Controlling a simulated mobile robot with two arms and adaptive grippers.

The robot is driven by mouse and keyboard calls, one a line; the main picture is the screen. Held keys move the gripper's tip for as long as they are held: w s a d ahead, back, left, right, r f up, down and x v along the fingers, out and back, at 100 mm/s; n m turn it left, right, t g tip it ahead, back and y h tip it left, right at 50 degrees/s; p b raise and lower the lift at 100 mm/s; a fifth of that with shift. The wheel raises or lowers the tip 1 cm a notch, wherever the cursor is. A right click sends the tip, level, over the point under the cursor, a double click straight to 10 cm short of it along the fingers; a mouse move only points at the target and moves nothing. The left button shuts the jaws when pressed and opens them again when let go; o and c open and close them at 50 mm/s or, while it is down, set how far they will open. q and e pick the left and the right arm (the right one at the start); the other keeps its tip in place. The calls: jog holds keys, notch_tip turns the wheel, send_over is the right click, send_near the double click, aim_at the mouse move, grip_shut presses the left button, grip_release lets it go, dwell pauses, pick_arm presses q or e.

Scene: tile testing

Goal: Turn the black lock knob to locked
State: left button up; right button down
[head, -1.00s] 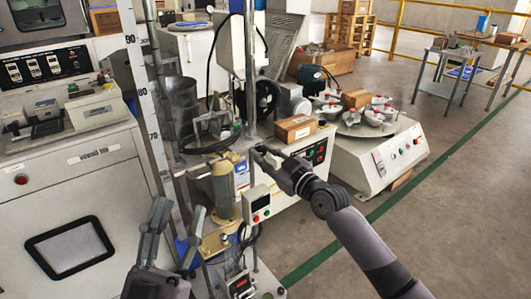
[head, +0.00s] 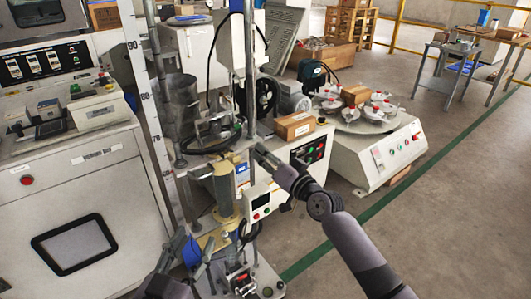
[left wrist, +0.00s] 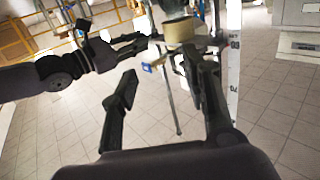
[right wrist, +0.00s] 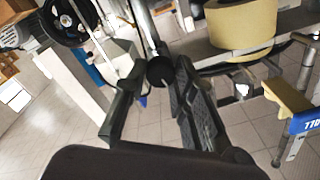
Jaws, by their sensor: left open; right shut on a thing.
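The black lock knob (right wrist: 160,71) shows in the right wrist view as a round dark end between the fingers of my right gripper (right wrist: 155,78). The fingers are shut on it; its turn angle and any lock marking cannot be read. In the head view my right gripper (head: 262,153) is at the metal post of the test machine, and the knob is hidden there. My left gripper (head: 193,252) is low at the left of the machine. In the left wrist view the left gripper (left wrist: 165,78) is open with nothing between its fingers.
A cardboard box (head: 295,126) sits on the white cabinet behind. A white machine (head: 70,200) bounds the left side. Open floor (head: 440,220) lies at right.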

pick_arm(q)
jog(key=shift+s+a+f+g+p, duration=0.2)
jog(key=shift+f+g, duration=0.3)
jog(key=shift+f, duration=0.3)
jog(key=shift+s+a+f+g+p, duration=0.15)
jog(key=shift+f+g, duration=0.35)
jog(key=shift+f, duration=0.25)
pick_arm(e)
jog(key=shift+m, duration=1.3)
jog(key=c, duration=1.3)
grip_release()
jog(key=v, duration=1.2)
